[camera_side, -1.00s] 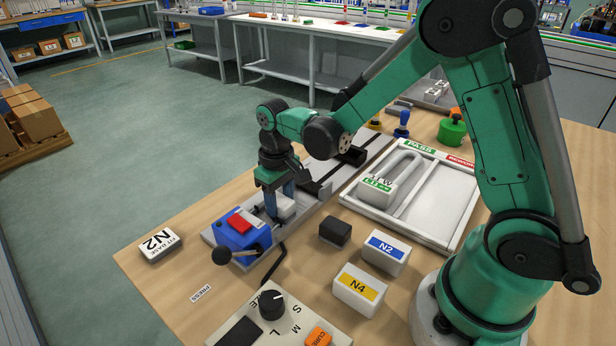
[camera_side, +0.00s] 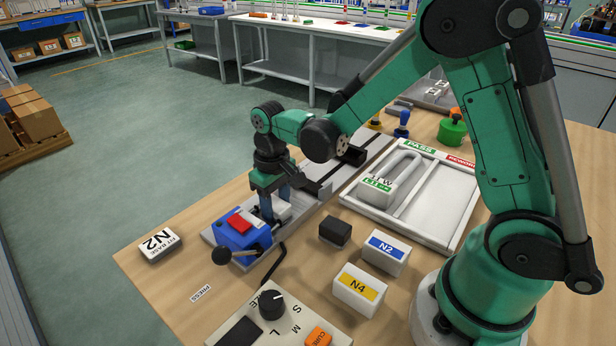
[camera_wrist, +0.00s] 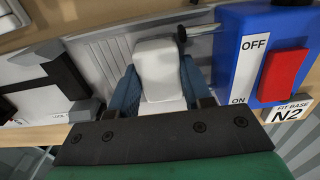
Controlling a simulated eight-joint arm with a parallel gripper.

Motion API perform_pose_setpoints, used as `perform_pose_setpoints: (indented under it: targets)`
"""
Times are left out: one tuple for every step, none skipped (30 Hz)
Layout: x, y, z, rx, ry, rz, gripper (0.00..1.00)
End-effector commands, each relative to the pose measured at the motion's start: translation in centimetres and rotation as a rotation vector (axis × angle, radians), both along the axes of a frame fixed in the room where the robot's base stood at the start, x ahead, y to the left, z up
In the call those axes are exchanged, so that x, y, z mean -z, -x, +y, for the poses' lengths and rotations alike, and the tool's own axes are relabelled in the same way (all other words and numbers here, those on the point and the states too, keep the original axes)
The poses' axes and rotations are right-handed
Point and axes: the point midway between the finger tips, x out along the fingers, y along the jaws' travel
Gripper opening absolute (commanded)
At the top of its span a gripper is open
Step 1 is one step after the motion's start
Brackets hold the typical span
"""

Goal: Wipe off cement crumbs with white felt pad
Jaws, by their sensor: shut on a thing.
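My gripper (camera_wrist: 160,97) is shut on the white felt pad (camera_wrist: 157,68), a pale rounded block between its two blue fingers in the wrist view. In the side view my gripper (camera_side: 276,205) points down over the grey rail fixture (camera_side: 315,196), just behind the blue switch box. Part of the pad (camera_side: 283,211) shows pale beside the fingers. I cannot make out any cement crumbs, and whether the pad touches the surface below is hidden.
The blue box (camera_side: 243,236) with a red switch and black knob stands close to my gripper.

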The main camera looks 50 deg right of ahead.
Motion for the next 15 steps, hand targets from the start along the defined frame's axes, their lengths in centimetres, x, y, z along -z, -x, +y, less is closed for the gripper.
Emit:
perform_pose_setpoints:
  targets:
    - [0.0,0.0,0.0,0.0,0.0,0.0,0.0]
    - [0.0,0.0,0.0,0.0,0.0,0.0,0.0]
    - [0.0,0.0,0.0,0.0,0.0,0.0,0.0]
    - [0.0,0.0,-0.1,0.001,0.0,0.0,0.0]
    - [0.0,0.0,-0.1,0.001,0.0,0.0,0.0]
    - [0.0,0.0,-0.2,0.001,0.0,0.0,0.0]
    - [0.0,0.0,-0.3,0.002,0.0,0.0,0.0]
    - [0.0,0.0,-0.4,0.002,0.0,0.0,0.0]
    - [0.0,0.0,-0.6,0.002,0.0,0.0,0.0]
    - [0.0,0.0,-0.7,0.002,0.0,0.0,0.0]
    - [0.1,-0.1,-0.9,0.002,0.0,0.0,0.0]
    - [0.1,-0.1,-1.1,0.002,0.0,0.0,0.0]
    - [0.1,-0.1,-1.2,0.002,0.0,0.0,0.0]
    - [0.1,-0.1,-1.4,0.003,0.0,0.0,0.0]
    - [0.1,-0.1,-1.6,0.003,0.0,0.0,0.0]
